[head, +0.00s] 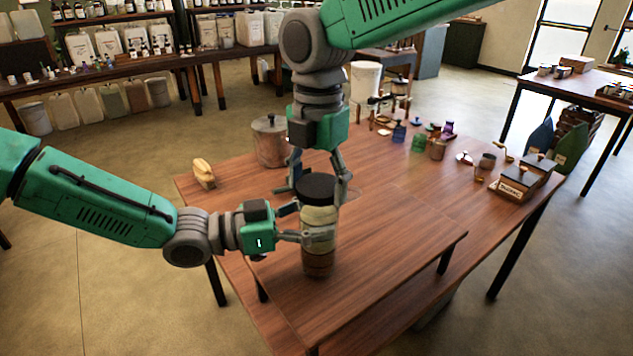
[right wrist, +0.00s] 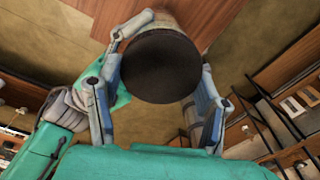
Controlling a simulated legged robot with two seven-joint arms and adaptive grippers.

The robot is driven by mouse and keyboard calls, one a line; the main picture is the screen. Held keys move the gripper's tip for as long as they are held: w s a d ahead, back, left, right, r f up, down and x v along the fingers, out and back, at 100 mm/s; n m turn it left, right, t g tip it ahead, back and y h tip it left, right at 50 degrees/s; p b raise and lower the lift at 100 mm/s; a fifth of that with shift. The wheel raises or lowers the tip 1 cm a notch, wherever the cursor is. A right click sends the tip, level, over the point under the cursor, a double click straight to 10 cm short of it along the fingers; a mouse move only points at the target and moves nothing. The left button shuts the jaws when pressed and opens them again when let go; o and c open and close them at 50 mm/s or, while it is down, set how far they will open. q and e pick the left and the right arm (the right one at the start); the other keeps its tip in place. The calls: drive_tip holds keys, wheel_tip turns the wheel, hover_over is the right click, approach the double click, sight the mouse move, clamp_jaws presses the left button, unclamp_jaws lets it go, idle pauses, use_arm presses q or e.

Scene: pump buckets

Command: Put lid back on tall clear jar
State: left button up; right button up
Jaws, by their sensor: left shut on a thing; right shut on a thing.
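The tall clear jar (head: 318,216) stands upright on the raised board of the wooden table, with pale contents above and brown below. Its black lid (head: 316,186) is level at the jar's mouth, with no clear gap between them; I cannot tell if it is fully seated. My left gripper (head: 308,236) is shut on the jar's side. My right gripper (head: 315,194) comes down from above, its fingers on both sides of the lid. The right wrist view shows the dark round lid (right wrist: 160,66) between the fingers, hiding most of the jar.
A metal pot (head: 270,143) and a yellowish brush-like item (head: 203,172) stand behind the jar on the wooden table (head: 400,225). Small bottles and cups (head: 418,143) are at the back right, near a dark labelled box (head: 522,182). The board right of the jar is clear.

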drive_tip(key=shift+f, duration=0.55)
drive_tip(key=m, duration=0.7)
drive_tip(key=shift+w+a, duration=0.1)
drive_tip(key=shift+a, duration=0.05)
drive_tip(key=m, duration=0.6)
drive_tip(key=shift+w+a, duration=0.1)
drive_tip(key=shift+a, duration=0.05)
drive_tip(key=o, duration=1.1)
drive_tip(key=shift+o, duration=0.2)
drive_tip(key=shift+r, duration=2.25)
